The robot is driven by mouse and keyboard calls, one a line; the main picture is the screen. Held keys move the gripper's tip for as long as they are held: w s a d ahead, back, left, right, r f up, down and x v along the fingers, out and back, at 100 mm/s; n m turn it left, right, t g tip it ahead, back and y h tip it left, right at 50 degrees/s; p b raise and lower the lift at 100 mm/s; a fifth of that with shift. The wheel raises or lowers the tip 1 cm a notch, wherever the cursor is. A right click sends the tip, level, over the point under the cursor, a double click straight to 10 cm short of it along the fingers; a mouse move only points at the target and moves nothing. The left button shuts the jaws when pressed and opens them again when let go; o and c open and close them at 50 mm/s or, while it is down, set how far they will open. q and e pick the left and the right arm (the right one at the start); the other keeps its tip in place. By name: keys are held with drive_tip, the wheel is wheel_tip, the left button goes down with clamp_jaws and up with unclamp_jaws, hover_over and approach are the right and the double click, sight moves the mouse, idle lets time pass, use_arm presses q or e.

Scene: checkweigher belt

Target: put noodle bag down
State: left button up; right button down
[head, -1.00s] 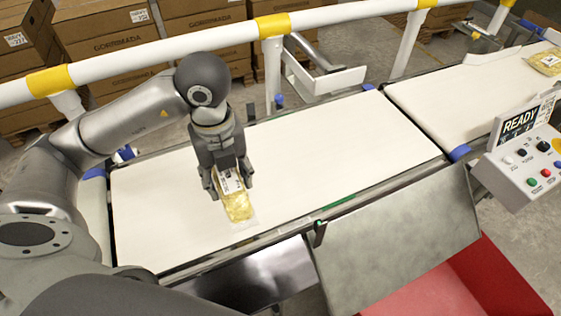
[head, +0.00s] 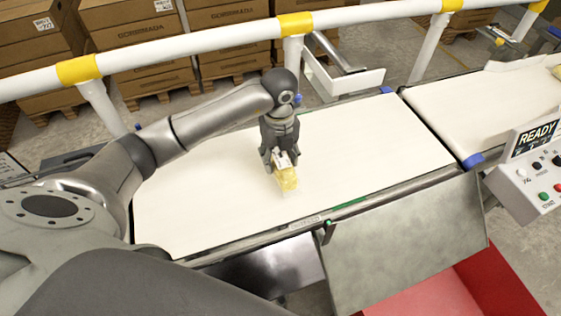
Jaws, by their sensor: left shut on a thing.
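The noodle bag (head: 287,180) is a small clear pack with yellow contents and a white label. My left gripper (head: 281,160) points down over the white belt (head: 200,205) and is shut on the labelled end of the bag. The yellow end sticks out toward the front edge of the belt. The bag is at or just above the belt surface; I cannot tell whether it touches. My right gripper is not in view.
A white rail (head: 215,38) with yellow bands runs behind the belt. A control box (head: 535,175) with a READY display stands at the right. A metal chute (head: 405,240) and a red bin (head: 455,290) are in front. The belt around the bag is clear.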

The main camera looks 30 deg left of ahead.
sight(281, 164)
use_arm(q)
drive_tip(key=shift+w+f, duration=0.25)
drive_tip(key=shift+f, duration=0.05)
wheel_tip(281, 164, down, 2)
drive_tip(key=shift+f+p, duration=0.1)
drive_tip(key=shift+p, duration=0.75)
drive_tip(key=shift+f, duration=0.45)
drive_tip(key=shift+f, duration=0.1)
drive_tip(key=o, duration=1.3)
